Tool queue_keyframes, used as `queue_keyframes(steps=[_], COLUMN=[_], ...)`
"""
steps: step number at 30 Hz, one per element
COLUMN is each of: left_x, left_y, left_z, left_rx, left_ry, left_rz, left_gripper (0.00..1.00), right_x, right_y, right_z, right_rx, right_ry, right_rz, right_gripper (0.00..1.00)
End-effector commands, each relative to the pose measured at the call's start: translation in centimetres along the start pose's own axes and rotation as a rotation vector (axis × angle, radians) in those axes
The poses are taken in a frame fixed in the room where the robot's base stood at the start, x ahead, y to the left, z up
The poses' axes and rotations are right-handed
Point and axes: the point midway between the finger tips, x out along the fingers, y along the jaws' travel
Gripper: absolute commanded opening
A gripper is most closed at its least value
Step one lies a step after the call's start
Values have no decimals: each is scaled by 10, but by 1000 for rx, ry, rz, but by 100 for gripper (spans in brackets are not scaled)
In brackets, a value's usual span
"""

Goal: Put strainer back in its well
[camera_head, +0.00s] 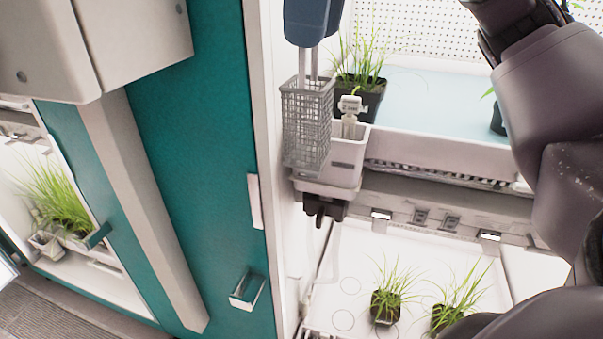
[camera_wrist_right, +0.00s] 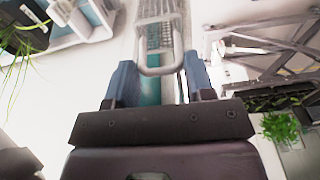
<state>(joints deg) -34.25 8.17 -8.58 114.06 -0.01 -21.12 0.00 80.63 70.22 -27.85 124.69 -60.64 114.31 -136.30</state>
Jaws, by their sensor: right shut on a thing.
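The strainer (camera_head: 307,125) is a grey wire-mesh basket with a long handle, hanging upright in the head view. My right gripper (camera_head: 312,38) is above it, its blue fingers shut on the handle. In the right wrist view, the handle loop (camera_wrist_right: 160,71) lies between the blue fingers of the right gripper (camera_wrist_right: 161,80), and the basket extends away beyond them. The well, a white box (camera_head: 346,160), is at the chamber's left side. The strainer overlaps its left part in the picture and hides some of its opening; their depth gap is unclear. My left gripper is out of view.
A white fitting (camera_head: 350,105) stands up at the well. A potted grass plant (camera_head: 362,75) is close behind on the pale blue shelf (camera_head: 430,100). The chamber's white side wall (camera_head: 262,90) is close to the left. Grass pots (camera_head: 386,305) stand on the lower tray.

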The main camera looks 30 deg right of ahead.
Motion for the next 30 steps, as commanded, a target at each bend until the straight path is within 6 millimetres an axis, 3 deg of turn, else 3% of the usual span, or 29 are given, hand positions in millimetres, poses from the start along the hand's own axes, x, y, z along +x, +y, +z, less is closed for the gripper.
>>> queue_keyframes(steps=[3,8,21,30], left_x=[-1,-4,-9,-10], left_y=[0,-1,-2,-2], left_z=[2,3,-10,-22], left_rx=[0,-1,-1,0], left_ry=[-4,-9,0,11], left_rz=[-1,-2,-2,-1], left_gripper=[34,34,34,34], right_x=[-12,-16,-12,-9], right_y=[-2,14,103,154], right_z=[11,8,-25,-44], right_rx=[-37,-45,-42,-43], right_ry=[1,-2,-1,0], right_rz=[-5,-10,-11,-9], right_gripper=[9,9,9,9])
